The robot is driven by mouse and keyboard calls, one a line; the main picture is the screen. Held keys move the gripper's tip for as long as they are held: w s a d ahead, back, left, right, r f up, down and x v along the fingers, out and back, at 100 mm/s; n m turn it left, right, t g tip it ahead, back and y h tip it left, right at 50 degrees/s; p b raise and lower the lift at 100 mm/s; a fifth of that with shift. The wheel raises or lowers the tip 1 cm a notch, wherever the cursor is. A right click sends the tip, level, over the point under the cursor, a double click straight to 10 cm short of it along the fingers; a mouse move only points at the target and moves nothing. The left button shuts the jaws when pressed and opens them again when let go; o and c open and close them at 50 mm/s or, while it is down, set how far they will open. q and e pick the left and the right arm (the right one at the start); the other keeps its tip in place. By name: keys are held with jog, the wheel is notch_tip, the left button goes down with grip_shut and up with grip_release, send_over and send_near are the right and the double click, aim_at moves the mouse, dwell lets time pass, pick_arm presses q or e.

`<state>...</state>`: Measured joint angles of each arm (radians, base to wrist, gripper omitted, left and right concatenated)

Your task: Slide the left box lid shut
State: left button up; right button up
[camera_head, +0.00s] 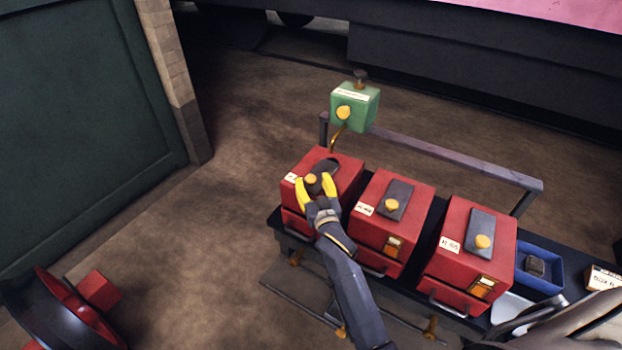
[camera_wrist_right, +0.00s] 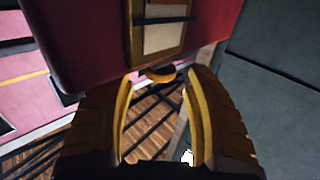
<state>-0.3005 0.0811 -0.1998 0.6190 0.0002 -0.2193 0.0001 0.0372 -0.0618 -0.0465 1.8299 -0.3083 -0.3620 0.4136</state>
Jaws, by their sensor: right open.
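Three red boxes stand in a row on a dark bench in the head view. The left box (camera_head: 347,181) has a dark lid (camera_head: 321,169) with a yellow knob (camera_head: 311,179) on top. A dark rounded patch shows at the lid's far end; I cannot tell how much of it is an opening. My right gripper (camera_head: 316,182) has its yellow fingers spread open around the knob, and I cannot tell whether they touch it. In the right wrist view the open fingers (camera_wrist_right: 160,85) frame a small orange-yellow piece (camera_wrist_right: 160,74) below a red surface. My left gripper is not in view.
The middle box (camera_head: 419,186) and right box (camera_head: 501,230) have dark lids with yellow knobs. A green box (camera_head: 367,111) stands behind the left box near a grey rail (camera_head: 450,156). A blue tray (camera_head: 557,282) is at the right.

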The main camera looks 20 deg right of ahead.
jog(key=s, duration=1)
jog(key=shift+a, duration=0.35)
